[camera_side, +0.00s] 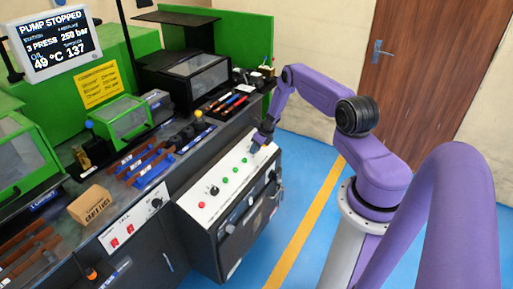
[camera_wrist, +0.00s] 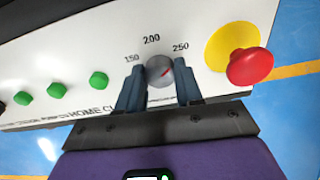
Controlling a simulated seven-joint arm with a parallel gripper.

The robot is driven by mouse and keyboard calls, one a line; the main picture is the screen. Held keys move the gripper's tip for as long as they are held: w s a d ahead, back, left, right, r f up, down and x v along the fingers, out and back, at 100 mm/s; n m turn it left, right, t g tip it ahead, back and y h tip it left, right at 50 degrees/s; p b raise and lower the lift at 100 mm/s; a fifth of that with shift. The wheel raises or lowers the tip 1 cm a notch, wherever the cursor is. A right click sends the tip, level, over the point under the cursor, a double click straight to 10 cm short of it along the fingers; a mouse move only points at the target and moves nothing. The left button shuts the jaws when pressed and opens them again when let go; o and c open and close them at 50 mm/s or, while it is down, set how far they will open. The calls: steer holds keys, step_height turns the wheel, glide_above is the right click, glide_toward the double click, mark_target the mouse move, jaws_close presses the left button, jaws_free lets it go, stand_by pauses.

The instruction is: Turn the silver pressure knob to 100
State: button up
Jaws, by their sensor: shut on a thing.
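The silver pressure knob (camera_wrist: 159,70) sits on the white panel face in the wrist view, below the printed numbers 150, 200 and 250. My gripper (camera_wrist: 158,80) is shut on the knob, one dark finger on each side. No 100 marking can be seen. In the side view my gripper (camera_side: 262,138) reaches down to the far end of the white control panel (camera_side: 205,190), and the knob is hidden there.
A red button on a yellow base (camera_wrist: 248,66) stands right of the knob. Several green buttons (camera_wrist: 98,81) lie to the left. The screen (camera_side: 52,42) reads PUMP STOPPED and 250 bar. Blue floor (camera_side: 305,160) beside the cabinet is clear.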

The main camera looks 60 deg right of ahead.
steer(key=n, duration=0.9)
steer(key=shift+a+h, duration=0.1)
steer(key=shift+h, duration=0.2)
steer(key=n, duration=0.9)
steer(key=shift+n+t, duration=0.3)
steer(key=shift+t, duration=0.1)
steer(key=n, duration=1.2)
steer(key=shift+s+f+n+t, duration=0.1)
steer(key=shift+n+t, duration=0.2)
steer(key=shift+n, duration=1.7)
